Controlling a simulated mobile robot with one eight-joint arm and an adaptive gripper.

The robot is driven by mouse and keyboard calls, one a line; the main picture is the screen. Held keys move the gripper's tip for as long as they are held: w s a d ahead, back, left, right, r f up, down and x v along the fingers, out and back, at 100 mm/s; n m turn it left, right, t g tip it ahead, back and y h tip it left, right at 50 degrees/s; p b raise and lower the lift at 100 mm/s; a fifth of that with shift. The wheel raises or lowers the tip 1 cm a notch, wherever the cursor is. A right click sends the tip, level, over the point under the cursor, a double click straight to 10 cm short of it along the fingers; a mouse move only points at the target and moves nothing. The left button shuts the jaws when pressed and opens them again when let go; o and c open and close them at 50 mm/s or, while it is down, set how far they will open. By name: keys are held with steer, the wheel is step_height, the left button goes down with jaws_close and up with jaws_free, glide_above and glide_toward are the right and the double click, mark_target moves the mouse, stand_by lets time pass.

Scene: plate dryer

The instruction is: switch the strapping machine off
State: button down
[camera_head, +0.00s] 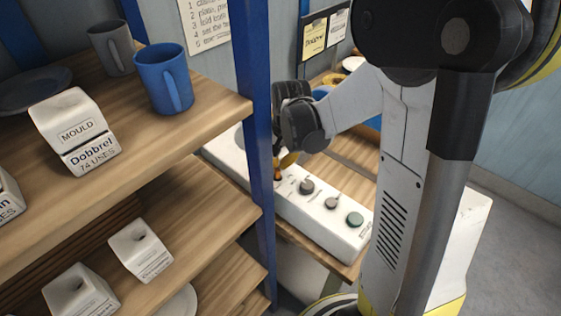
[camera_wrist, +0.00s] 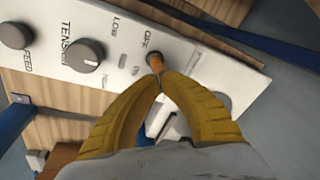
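The white control panel of the strapping machine (camera_head: 316,214) lies on a wooden surface beyond the blue shelf post. In the wrist view the panel (camera_wrist: 110,22) carries OFF and ON labels beside a small orange-brown switch lever (camera_wrist: 155,62). The lever also shows in the head view (camera_head: 277,168). I cannot tell which label it is set to. My gripper (camera_wrist: 160,80) has its yellow fingertips together right at the lever; whether they touch it is unclear. In the head view my gripper (camera_head: 287,160) is low over the panel, partly behind the post.
The blue post (camera_head: 258,130) and wooden shelves with a blue mug (camera_head: 163,78) and white boxes stand close on the left. Floor is clear at lower right.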

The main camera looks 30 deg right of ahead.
steer(key=shift+a, duration=0.1)
steer(key=shift+r, duration=0.2)
steer(key=shift+r+p, duration=0.55)
steer(key=shift+r, duration=0.1)
step_height(320, 180, up, 12)
steer(key=s, duration=0.2)
steer(key=shift+s, duration=0.2)
steer(key=shift+f, duration=0.15)
stand_by(0.5)
